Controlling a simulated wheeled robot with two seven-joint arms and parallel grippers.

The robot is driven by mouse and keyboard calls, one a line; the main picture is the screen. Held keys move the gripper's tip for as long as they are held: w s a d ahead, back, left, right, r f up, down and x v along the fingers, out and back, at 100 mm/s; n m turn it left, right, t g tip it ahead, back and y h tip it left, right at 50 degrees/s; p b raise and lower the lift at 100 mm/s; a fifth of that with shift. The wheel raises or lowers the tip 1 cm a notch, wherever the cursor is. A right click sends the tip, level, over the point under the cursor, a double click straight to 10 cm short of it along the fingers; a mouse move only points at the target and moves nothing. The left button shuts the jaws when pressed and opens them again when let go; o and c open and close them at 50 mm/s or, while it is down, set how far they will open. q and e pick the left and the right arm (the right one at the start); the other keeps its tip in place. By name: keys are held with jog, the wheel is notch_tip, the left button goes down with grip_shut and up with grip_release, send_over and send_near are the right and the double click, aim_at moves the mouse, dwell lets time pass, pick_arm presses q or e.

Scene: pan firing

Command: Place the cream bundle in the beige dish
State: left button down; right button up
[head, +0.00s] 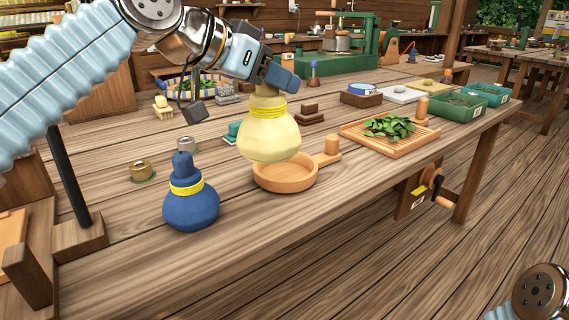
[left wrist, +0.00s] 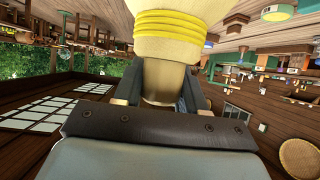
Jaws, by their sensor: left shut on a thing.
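The cream bundle (head: 268,132) is a rounded sack with a yellow tie around its neck. My left gripper (head: 266,88) is shut on its neck from above and holds it in the air. The bundle overlaps the back of the beige dish (head: 285,184), a round shallow pan with a handle to the right, on the wooden table. The bundle hides part of the dish's inside. In the left wrist view the bundle (left wrist: 165,45) stands between the two fingers. My right gripper is not in view; only part of my right arm shows at the bottom right.
A blue bundle (head: 190,200) with a yellow tie stands left of the dish. A wooden tray (head: 390,148) of green leaves lies to the right, near green bins (head: 452,108). Brown blocks (head: 310,116) lie behind. The table's front is clear.

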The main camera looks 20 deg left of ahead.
pick_arm(q)
jog(key=w+f, duration=1.3)
jog(key=w, duration=0.1)
jog(key=shift+w+a, duration=0.3)
jog(key=shift+a, duration=0.15)
jog(key=shift+f, duration=0.1)
jog(key=c, duration=0.6)
grip_release()
jog(key=shift+c, duration=0.2)
